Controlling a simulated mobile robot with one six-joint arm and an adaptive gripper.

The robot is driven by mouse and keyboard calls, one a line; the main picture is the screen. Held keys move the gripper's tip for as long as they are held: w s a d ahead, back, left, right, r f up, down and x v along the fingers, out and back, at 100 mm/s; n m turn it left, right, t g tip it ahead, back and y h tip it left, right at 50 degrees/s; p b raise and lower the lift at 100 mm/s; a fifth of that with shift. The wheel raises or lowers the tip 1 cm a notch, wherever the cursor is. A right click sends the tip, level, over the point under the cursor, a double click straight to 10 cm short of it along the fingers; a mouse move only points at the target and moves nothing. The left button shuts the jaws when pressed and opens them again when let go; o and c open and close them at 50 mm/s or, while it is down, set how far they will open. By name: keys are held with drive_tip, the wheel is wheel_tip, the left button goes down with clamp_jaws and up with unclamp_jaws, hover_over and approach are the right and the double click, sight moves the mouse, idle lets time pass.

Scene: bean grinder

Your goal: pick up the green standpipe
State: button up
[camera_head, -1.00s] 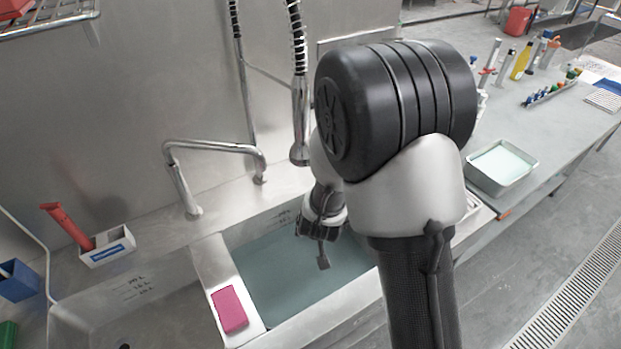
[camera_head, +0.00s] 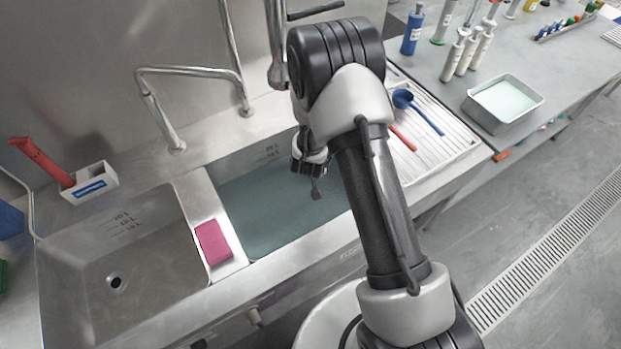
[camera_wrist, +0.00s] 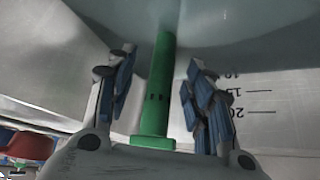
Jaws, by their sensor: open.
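The green standpipe (camera_wrist: 158,90) shows in the wrist view as an upright-looking green tube with a wider collar at its lower end in the picture. It lies between the two blue-padded fingers of my gripper (camera_wrist: 160,95), with a visible gap on each side. In the head view my gripper (camera_head: 314,188) hangs over the water-filled right basin (camera_head: 262,212). I cannot make out the standpipe in the head view. My gripper is open.
A pink sponge (camera_head: 213,243) lies on the divider beside the empty left basin (camera_head: 150,285). A blue ladle (camera_head: 404,99) and a red-handled tool (camera_head: 402,138) lie on the drainboard (camera_head: 440,150). A faucet (camera_head: 190,71) stands behind. A tray (camera_head: 502,102) sits right.

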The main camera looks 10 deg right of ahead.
drive_tip(key=b+x, duration=0.2)
drive_tip(key=x, duration=0.3)
drive_tip(key=shift+w+a, duration=0.1)
drive_tip(key=shift+w, duration=0.15)
drive_tip(key=shift+c, duration=0.4)
clamp_jaws()
